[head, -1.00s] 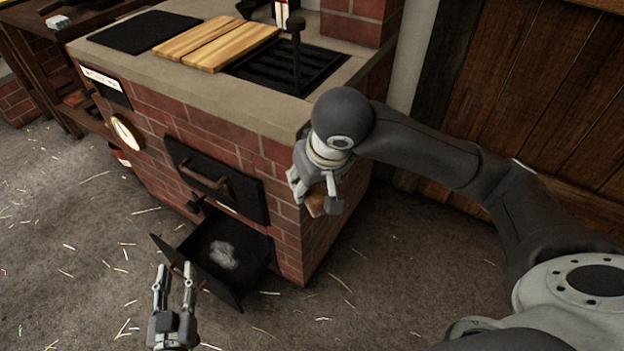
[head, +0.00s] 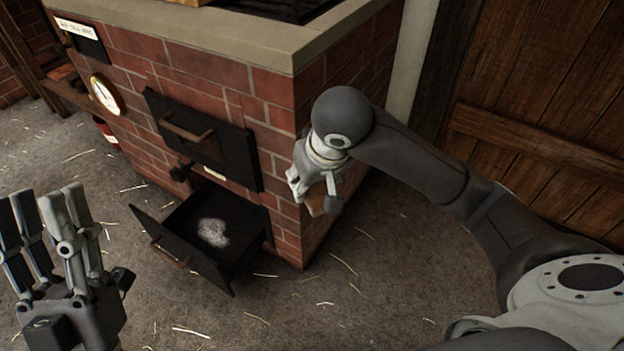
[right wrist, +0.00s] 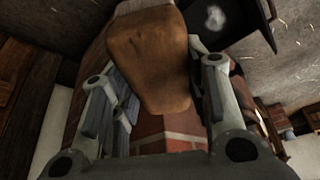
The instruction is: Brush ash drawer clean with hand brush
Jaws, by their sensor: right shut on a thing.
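The ash drawer (head: 205,266) is pulled out low from the brick stove, with a patch of pale ash (head: 213,232) on its floor. In the right wrist view the ash (right wrist: 214,17) shows at the top. My right gripper (head: 317,190) is shut on the brown wooden hand brush (head: 316,204), beside the stove's front corner, right of the drawer and apart from it. My left gripper (head: 48,235) is open and empty at the lower left, fingers up, left of the drawer.
The brick stove (head: 280,165) has a closed black door (head: 205,140) with a handle above the drawer, and a round gauge (head: 106,95). A wooden door (head: 540,110) stands at the right. The floor (head: 350,290) has scattered straw and is otherwise clear around the drawer.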

